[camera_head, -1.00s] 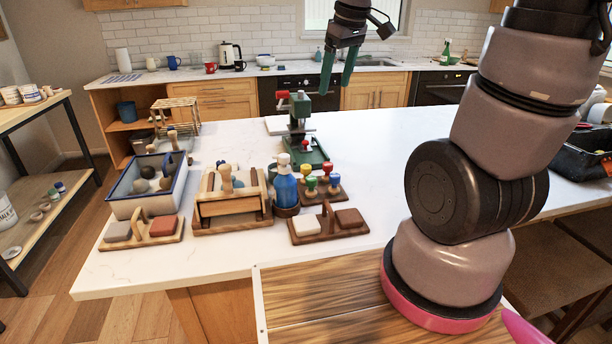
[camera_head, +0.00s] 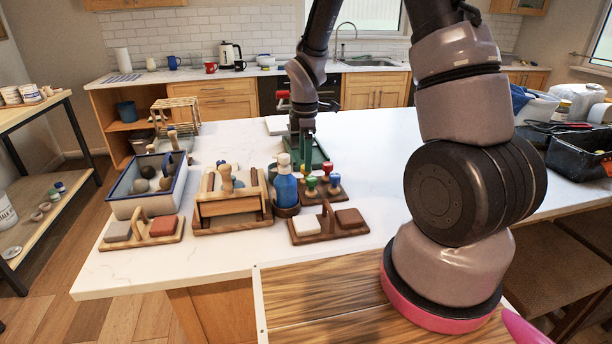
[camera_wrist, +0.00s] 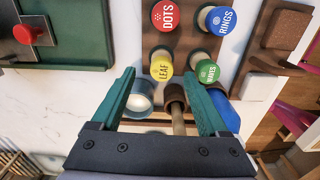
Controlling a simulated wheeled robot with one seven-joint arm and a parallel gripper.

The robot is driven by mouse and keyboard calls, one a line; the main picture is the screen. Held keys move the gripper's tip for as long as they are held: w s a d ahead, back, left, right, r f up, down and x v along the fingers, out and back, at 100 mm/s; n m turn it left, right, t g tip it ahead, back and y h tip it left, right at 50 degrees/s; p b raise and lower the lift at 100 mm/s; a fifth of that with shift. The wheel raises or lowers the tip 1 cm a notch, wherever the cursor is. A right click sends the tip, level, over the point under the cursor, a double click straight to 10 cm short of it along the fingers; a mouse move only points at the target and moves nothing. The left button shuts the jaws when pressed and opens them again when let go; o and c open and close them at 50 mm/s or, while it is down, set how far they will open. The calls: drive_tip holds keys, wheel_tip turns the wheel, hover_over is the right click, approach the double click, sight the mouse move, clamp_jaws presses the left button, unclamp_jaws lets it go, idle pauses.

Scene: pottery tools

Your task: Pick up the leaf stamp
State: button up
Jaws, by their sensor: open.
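The leaf stamp (camera_wrist: 162,66) has a yellow round top lettered LEAF. It stands in a wooden rack (camera_wrist: 183,42) with the red DOTS (camera_wrist: 166,15), blue RINGS (camera_wrist: 220,19) and green WAVES (camera_wrist: 208,71) stamps. My gripper (camera_wrist: 159,76) is open, with one green finger on each side of the leaf stamp's near edge as the wrist view shows it. I cannot tell its height above the stamp. In the head view my gripper (camera_head: 305,160) hangs over the rack, and its fingers hide part of the stamps. Nothing is held.
A blue bottle (camera_head: 286,187) with a pale top stands close left of the rack. A green press base (camera_head: 319,157) is behind. A wooden block tray (camera_head: 326,231) lies in front, and a wooden box (camera_head: 232,208) to the left.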

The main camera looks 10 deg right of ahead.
sight(306, 174)
drive_tip(key=shift+s+f, duration=0.15)
drive_tip(key=shift+f, duration=2.65)
clamp_jaws()
